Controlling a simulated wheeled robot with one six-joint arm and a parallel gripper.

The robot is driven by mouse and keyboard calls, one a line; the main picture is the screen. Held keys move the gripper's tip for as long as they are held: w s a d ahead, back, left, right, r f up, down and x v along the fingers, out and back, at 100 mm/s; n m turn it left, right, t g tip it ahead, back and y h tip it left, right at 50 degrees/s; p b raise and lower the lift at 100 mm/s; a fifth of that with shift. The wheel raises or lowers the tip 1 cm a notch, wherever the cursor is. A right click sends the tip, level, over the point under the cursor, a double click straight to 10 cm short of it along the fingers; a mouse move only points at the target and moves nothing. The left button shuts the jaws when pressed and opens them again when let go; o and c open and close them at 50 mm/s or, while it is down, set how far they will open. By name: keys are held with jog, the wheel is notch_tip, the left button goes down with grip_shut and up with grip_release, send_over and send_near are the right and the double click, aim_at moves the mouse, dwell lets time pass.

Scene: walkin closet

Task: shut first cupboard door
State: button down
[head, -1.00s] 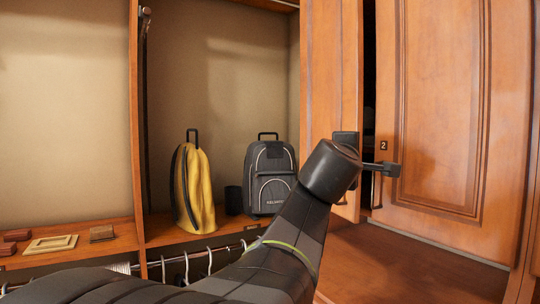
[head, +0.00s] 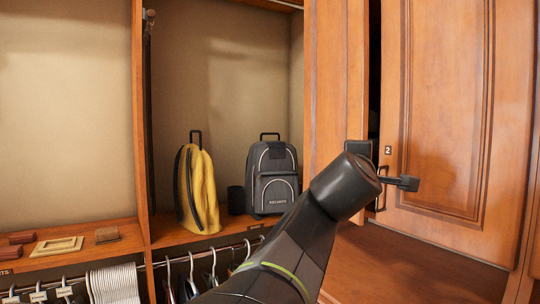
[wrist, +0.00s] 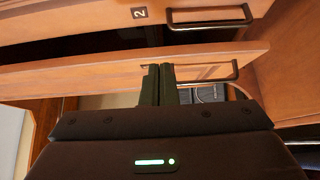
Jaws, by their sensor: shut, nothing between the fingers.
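The left cupboard door (head: 335,75), which I take as the first, stands ajar beside the door marked 2 (head: 450,120). A dark gap shows between them in the head view. In the wrist view the left door (wrist: 100,72) shows nearly edge-on with its handle (wrist: 205,80), below the door marked 2 (wrist: 80,22). My gripper's fingers (wrist: 158,84) are shut and empty, with their tips at the left door's edge; I cannot tell whether they touch. In the head view my wrist covers part of the left door and hides the fingers.
A yellow bag (head: 197,190) and a grey backpack (head: 272,178) stand on the open shelf to the left. Clothes hangers (head: 205,272) hang below it. A wooden surface (head: 400,265) lies beneath the doors.

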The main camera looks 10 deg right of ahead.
jog(key=shift+s+d+p, duration=0.45)
jog(key=shift+s+p, duration=0.25)
jog(key=shift+p, duration=0.55)
jog(key=shift+s+d+p, duration=0.45)
jog(key=shift+s+p, duration=0.3)
jog(key=shift+p, duration=0.45)
jog(key=shift+s+d+p, duration=0.45)
jog(key=shift+s+p, duration=0.25)
jog(key=shift+p, duration=0.55)
